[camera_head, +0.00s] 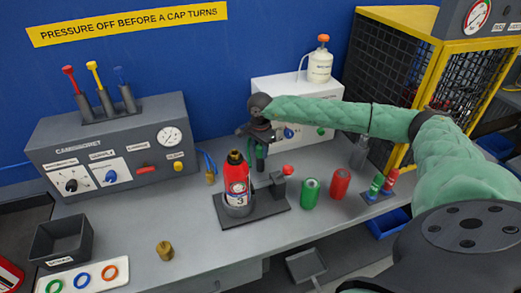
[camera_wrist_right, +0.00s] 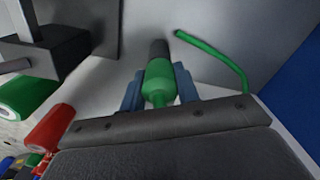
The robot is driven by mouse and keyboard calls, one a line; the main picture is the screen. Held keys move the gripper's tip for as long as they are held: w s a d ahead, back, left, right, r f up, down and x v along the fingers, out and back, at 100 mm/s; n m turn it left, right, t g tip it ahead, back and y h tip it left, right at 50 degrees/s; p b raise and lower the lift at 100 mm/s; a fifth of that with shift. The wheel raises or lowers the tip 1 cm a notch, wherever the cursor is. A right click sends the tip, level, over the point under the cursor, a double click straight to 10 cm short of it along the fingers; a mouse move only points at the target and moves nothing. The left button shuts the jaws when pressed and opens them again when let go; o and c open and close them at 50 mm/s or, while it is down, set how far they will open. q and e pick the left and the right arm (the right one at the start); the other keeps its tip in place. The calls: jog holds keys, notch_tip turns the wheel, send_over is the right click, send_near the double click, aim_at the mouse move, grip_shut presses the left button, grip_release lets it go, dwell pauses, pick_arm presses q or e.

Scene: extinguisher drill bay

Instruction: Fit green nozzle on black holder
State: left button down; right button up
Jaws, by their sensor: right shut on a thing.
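The green nozzle (camera_wrist_right: 158,82) is between the two blue-grey fingers of my right gripper (camera_wrist_right: 158,92), which is shut on it. A dark cylindrical end (camera_wrist_right: 159,48) shows beyond the nozzle; I cannot tell whether it is part of the nozzle or the holder. In the head view the right gripper (camera_head: 260,143) is behind the red extinguisher, with the green nozzle (camera_head: 261,151) pointing down. A black stand (camera_head: 262,211) holds the extinguisher (camera_head: 237,175). Its upright block (camera_head: 279,190) has a red knob and may be the black holder. My left gripper is not in view.
Green (camera_head: 310,193) and red (camera_head: 340,183) cylinders stand right of the stand. A green hose (camera_wrist_right: 215,52) curves beside the nozzle. The grey control box (camera_head: 110,150) stands at left, a white box (camera_head: 300,95) behind. The front middle bench is mostly clear around a brass cap (camera_head: 165,251).

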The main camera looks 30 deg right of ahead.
jog(key=o, duration=1.2)
jog(key=shift+r+b, duration=0.75)
jog(key=shift+r, duration=0.35)
notch_tip(320, 180, up, 4)
jog(key=shift+r+b, duration=0.1)
jog(key=shift+b, duration=0.75)
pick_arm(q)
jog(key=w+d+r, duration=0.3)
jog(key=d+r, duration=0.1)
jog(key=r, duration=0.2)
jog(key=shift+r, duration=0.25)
pick_arm(e)
jog(key=shift+r, duration=0.65)
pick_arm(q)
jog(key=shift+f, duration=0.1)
